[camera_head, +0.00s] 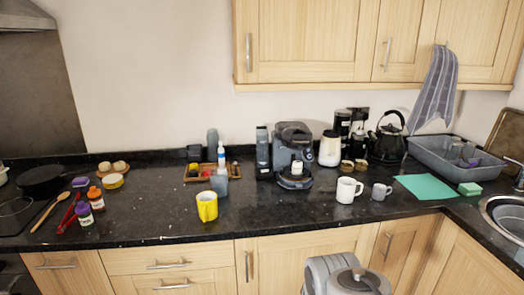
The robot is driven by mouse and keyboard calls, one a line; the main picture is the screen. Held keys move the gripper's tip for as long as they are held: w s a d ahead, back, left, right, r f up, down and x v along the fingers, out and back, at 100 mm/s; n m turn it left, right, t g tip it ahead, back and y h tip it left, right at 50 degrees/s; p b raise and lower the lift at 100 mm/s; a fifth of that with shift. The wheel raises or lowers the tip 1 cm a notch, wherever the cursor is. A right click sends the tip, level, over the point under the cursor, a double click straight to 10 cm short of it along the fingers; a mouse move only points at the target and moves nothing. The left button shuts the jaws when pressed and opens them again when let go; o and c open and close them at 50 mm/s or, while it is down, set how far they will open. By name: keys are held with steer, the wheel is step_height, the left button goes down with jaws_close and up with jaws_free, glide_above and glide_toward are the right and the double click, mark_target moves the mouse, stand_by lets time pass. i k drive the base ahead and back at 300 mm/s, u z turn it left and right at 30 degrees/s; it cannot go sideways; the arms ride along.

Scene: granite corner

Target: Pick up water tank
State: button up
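A dark grey coffee machine (293,147) stands on the black counter near the back wall, with a white cup on its round drip base. A tall, narrow dark container (262,150) stands upright just left of the machine and looks like the water tank. I cannot tell whether it is attached to the machine. A smaller grey translucent container (220,184) stands in front of a wooden tray, further left. My arm shows folded at the bottom edge, right of centre, well below and in front of the counter. My gripper's fingers do not show.
A yellow mug (207,206) stands at the front, left of the machine. A white mug (346,190) and a grey mug (380,191) are to the right. A kettle (388,140) and grey basin (456,157) stand further right. The counter before the machine is clear.

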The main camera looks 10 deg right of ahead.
mark_target(262, 146)
steer(key=u, duration=0.5)
steer(key=i, duration=0.55)
steer(key=u, duration=0.75)
steer(key=i, duration=1.05)
steer(key=z, duration=0.2)
